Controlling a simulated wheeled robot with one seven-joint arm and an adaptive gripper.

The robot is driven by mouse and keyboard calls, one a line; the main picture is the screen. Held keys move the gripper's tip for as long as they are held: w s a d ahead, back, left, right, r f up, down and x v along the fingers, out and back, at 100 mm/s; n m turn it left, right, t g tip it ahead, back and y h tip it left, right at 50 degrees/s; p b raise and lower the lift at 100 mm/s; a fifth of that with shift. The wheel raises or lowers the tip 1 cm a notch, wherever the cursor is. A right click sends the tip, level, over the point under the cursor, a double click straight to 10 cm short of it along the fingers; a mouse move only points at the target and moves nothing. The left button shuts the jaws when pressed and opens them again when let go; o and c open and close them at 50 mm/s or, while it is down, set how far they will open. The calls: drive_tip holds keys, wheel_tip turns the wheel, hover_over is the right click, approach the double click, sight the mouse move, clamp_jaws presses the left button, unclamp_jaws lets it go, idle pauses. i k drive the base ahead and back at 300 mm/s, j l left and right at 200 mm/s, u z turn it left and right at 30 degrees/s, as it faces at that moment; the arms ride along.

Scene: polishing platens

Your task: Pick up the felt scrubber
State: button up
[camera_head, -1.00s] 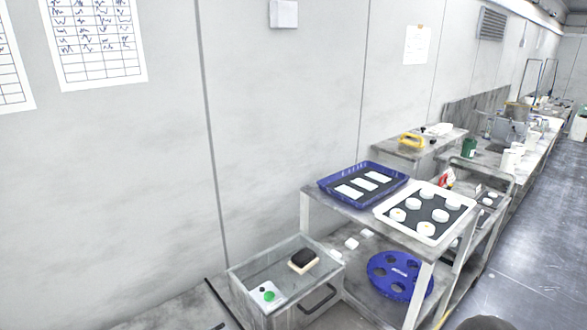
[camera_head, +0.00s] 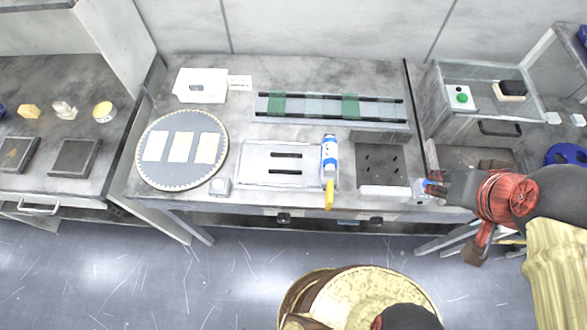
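A small block with a black top and a cream base (camera_head: 511,90), which looks like the felt scrubber, lies in a clear-walled grey box (camera_head: 458,121) at the upper right. It lies right of a white piece with a green round knob (camera_head: 461,98). My gripper (camera_head: 438,188) is at the end of my red and dark arm at the right, below and left of the block and well apart from it. It is near the bench's front right corner. Its fingers are small and partly hidden, so I cannot tell if they are open. I see nothing clearly held.
A handle (camera_head: 499,128) is on the box front. Floor shows in front.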

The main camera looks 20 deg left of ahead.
sight(506, 90)
drive_tip(key=j+u, duration=0.1)
drive_tip(key=u, duration=0.15)
drive_tip(key=j+u, duration=0.1)
drive_tip(key=u, duration=0.15)
drive_tip(key=k+l+z, duration=0.15)
drive_tip(key=z, duration=0.35)
drive_tip(key=k+l+z, duration=0.1)
drive_tip(key=z, duration=0.4)
drive_tip(key=l+z, duration=0.5)
drive_tip(key=k+j, duration=0.05)
drive_tip(key=j, duration=0.05)
